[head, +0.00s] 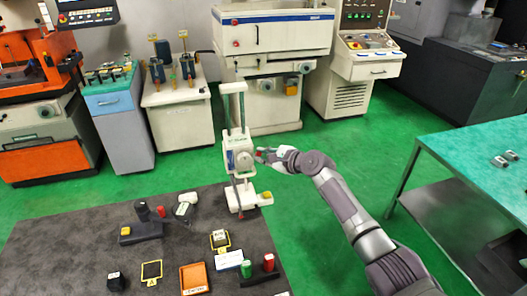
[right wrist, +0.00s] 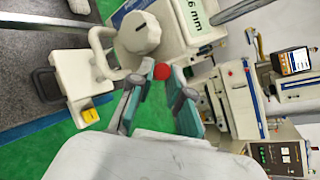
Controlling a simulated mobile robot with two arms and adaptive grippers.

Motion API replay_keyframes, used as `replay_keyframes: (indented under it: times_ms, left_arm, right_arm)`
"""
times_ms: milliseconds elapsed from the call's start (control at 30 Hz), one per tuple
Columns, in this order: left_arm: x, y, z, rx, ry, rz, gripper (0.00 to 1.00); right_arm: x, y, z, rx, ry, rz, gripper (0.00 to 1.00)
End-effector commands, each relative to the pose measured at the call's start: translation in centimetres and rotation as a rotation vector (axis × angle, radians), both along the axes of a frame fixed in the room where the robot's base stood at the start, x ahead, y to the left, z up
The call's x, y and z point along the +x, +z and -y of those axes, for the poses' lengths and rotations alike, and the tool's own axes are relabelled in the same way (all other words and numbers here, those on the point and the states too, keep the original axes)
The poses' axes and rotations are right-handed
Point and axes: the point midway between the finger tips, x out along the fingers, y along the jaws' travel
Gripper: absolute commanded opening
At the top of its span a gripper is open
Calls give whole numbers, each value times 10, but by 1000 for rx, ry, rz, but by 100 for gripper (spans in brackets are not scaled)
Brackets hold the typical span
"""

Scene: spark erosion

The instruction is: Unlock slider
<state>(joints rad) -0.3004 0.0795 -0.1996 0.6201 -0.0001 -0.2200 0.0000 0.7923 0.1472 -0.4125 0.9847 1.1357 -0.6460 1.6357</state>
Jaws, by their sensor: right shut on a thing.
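A white column device (head: 238,115) stands at the back edge of the dark mat, with a light carriage, the slider (head: 238,156), partway up its column. In the right wrist view the slider (right wrist: 138,34) has a rounded housing with a handle loop, and a label reading "6 mm" is beside it. A red knob (right wrist: 162,71) shows at the slider's side, between my fingertips. My right gripper (head: 264,155) reaches in from the right at slider height and is shut on the knob; its two fingers (right wrist: 155,82) flank it. My left gripper is not in view.
The dark mat (head: 60,240) holds an orange tray (head: 194,278), a black block (head: 140,233), red and green cylinders and several small items. A green-topped table (head: 480,175) stands at the right. Machines and cabinets line the back; green floor lies between.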

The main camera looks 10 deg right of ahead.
Motion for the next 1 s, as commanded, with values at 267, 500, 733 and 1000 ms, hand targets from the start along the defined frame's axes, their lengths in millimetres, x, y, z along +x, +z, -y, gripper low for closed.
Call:
replay_keyframes:
  times_ms: [267, 500, 733, 1000]
  left_arm:
    - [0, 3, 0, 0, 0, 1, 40]
    - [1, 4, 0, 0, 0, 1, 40]
    - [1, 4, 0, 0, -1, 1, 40]
    - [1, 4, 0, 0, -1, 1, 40]
  right_arm:
    - [8, 9, -2, -30, 0, -154, 0]
    - [10, 11, -2, -42, -1, -214, 0]
    - [11, 11, -3, -43, 0, -226, 0]
    - [11, 12, -3, -43, 0, -224, 25]
